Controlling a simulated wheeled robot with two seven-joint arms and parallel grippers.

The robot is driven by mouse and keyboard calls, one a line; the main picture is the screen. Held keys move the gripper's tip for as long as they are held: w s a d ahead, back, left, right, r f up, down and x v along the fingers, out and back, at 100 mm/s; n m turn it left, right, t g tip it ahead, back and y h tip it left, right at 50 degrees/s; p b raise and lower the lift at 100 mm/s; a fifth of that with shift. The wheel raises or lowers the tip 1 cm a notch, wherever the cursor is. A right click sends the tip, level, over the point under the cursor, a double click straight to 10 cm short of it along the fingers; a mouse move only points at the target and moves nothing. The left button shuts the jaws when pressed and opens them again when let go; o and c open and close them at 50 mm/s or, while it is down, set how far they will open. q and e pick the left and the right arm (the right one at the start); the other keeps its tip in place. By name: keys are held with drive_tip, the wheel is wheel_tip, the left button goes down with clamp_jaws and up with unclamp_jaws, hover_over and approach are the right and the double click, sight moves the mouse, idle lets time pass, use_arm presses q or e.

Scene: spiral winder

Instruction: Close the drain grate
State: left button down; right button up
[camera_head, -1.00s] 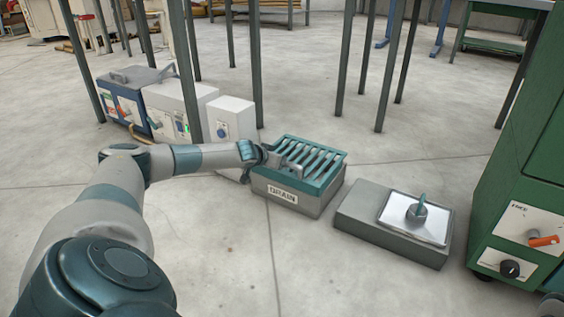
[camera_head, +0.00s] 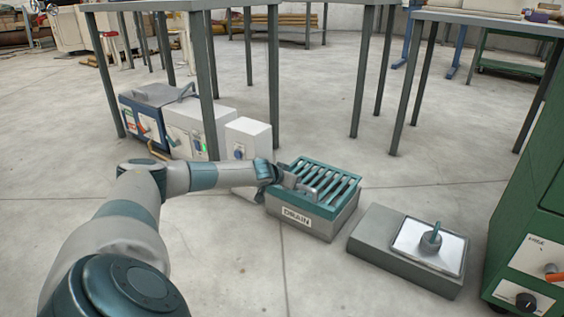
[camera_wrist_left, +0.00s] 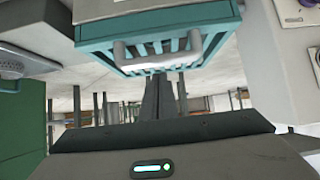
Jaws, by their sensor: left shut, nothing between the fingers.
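The grey drain box (camera_head: 325,229), labelled DRAIN, stands on the floor in the middle of the head view. Its teal slatted grate (camera_head: 328,184) is at the top of the box; I cannot tell whether it lies fully flat. My left gripper (camera_head: 282,184) is at the left edge of the grate, by its grey handle. In the left wrist view the grate (camera_wrist_left: 118,53) shows at the top with its curved handle (camera_wrist_left: 165,62). The left fingers (camera_wrist_left: 160,97) are shut and empty, close to the handle; contact is unclear. My right gripper is not in view.
A grey block with a metal plate and knob (camera_head: 430,245) stands right of the drain. A white box (camera_head: 250,138) and a blue box (camera_head: 150,112) stand behind left, under table legs. A green cabinet (camera_head: 530,200) is at the right. The floor in front is clear.

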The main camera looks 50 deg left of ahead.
use_arm(q)
drive_tip(key=s+d+f, duration=0.2)
drive_tip(key=s+f, duration=0.1)
drive_tip(key=s, duration=0.5)
drive_tip(key=shift+s+f, duration=0.2)
drive_tip(key=shift+s, duration=0.1)
idle(0.4)
idle(0.7)
